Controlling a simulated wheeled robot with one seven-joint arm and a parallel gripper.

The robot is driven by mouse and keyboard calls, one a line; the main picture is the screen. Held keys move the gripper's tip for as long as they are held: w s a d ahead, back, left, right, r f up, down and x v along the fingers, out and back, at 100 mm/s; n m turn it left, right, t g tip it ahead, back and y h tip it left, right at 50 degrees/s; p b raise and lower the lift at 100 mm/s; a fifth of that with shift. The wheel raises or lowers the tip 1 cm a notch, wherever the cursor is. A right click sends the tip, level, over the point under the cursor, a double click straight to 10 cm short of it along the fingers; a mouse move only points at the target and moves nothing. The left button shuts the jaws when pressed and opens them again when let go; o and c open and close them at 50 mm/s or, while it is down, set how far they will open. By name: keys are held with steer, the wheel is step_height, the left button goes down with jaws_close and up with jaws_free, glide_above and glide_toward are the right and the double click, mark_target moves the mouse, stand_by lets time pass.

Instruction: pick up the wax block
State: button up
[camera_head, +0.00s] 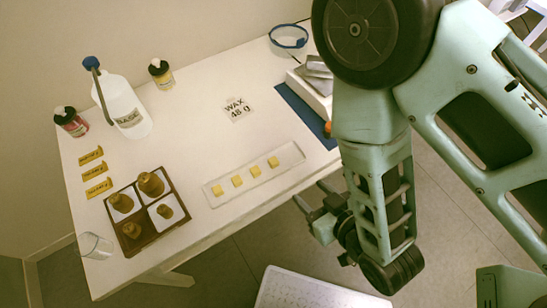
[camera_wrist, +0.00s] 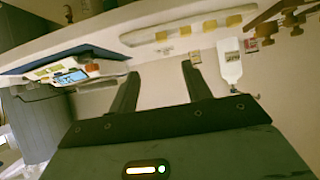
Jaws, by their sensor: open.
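Several small yellow wax blocks stand in a row on a long pale tray (camera_head: 292,152) near the table's front edge. In the head view, one wax block (camera_head: 273,162) is at the right end and another wax block (camera_head: 217,190) at the left end. The wrist view shows the row near its top, including a wax block (camera_wrist: 184,31). My gripper (camera_head: 311,196) is open and empty, just off the table's front edge, to the right of the tray and apart from it. Its two fingers (camera_wrist: 160,72) show spread in the wrist view, with the blocks beyond them.
A brown compartment tray (camera_head: 180,217) with brown pieces and a clear glass (camera_head: 95,245) stand left. A white bottle (camera_head: 128,110) and two small jars stand behind. A scale (camera_wrist: 70,75) on a blue mat (camera_head: 297,110) lies right. A card (camera_head: 238,109) reads "WAX 48 g".

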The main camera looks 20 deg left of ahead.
steer(key=b, duration=1.5)
glide_toward(274, 161)
steer(key=f, duration=0.1)
steer(key=shift+w+a+f+b, duration=0.35)
steer(key=shift+w+b, duration=0.05)
steer(key=shift+b, duration=0.85)
steer(key=shift+a+f+b, duration=0.1)
steer(key=shift+b, duration=1)
steer(key=shift+w+a+f+b, duration=0.2)
steer(key=shift+w+a+b, duration=0.1)
steer(key=shift+b, duration=0.1)
steer(key=shift+w+a+f+b, duration=0.25)
steer(key=shift+w+a+b, duration=0.05)
steer(key=shift+w+a, duration=0.45)
steer(key=shift+x, duration=2.2)
steer(key=shift+a+r, duration=0.1)
steer(key=shift+r, duration=0.05)
steer(key=c, duration=1.1)
